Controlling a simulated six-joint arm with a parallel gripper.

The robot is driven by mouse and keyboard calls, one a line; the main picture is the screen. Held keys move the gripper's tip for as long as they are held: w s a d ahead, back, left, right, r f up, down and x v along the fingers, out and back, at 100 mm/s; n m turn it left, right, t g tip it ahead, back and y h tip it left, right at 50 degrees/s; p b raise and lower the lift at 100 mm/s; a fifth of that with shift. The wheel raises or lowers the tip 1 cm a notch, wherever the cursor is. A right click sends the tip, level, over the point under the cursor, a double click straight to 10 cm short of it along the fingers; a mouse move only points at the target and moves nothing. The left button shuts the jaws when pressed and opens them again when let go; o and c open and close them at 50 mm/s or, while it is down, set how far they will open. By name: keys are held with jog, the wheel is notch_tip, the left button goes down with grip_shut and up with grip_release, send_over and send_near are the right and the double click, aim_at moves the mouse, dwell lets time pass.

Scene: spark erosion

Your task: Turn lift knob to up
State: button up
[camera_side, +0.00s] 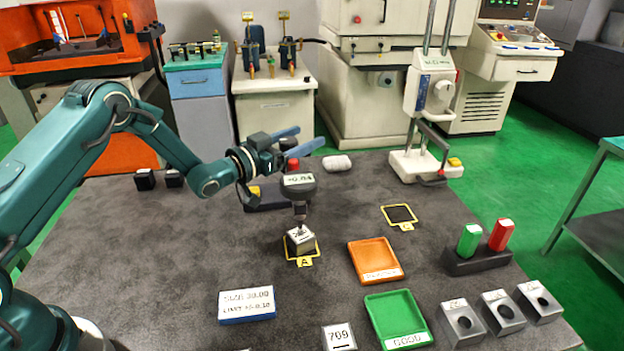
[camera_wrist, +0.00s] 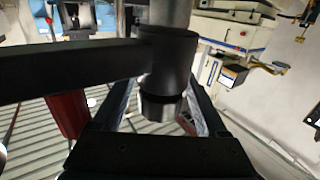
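I cannot tell for certain which part is the lift knob. A dark gauge (camera_side: 298,184) with a "+0.04" display stands over a small metal block (camera_side: 299,238) on the yellow-framed spot A. Its stem comes down to the block, and contact is unclear. My gripper (camera_side: 300,140) is behind and above the gauge, with its two blue fingers spread apart. In the wrist view a dark cylinder (camera_wrist: 163,65) on a grey post shows between the fingers, with a black bar running left from it. A red part (camera_wrist: 66,113) hangs beside the bar. The fingers do not visibly clamp anything.
Orange tray (camera_side: 375,260), green tray (camera_side: 400,318) and several grey socket blocks (camera_side: 500,312) lie front right. A white stand (camera_side: 425,165) is at the back right. The table's left middle is clear.

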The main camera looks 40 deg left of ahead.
jog(key=shift+m+h, duration=0.3)
jog(key=shift+h, duration=0.2)
jog(key=shift+d+m+g+h, duration=0.1)
jog(key=shift+m+g+h, duration=0.2)
jog(key=shift+m+h, duration=0.3)
jog(key=v, duration=1.2)
jog(key=shift+s+d+r+m+y, duration=0.25)
jog(key=shift+s+d+r+y, duration=0.8)
jog(key=shift+r, duration=3.4)
jog(key=shift+s+d+r+m+y, duration=0.25)
jog(key=shift+d+r+y, duration=0.85)
jog(key=shift+r, duration=3.35)
jog(key=s+f+n+g+y, duration=0.1)
jog(key=s+f+g, duration=0.3)
jog(key=s, duration=0.4)
jog(key=s+d+f+n+g, duration=0.1)
jog(key=s+f+n+g, duration=0.2)
jog(key=s+f, duration=0.2)
jog(key=s, duration=0.3)
jog(key=shift+s+n+g+y, duration=0.25)
jog(key=shift+n+g+y, duration=0.1)
jog(key=shift+n+g, duration=0.05)
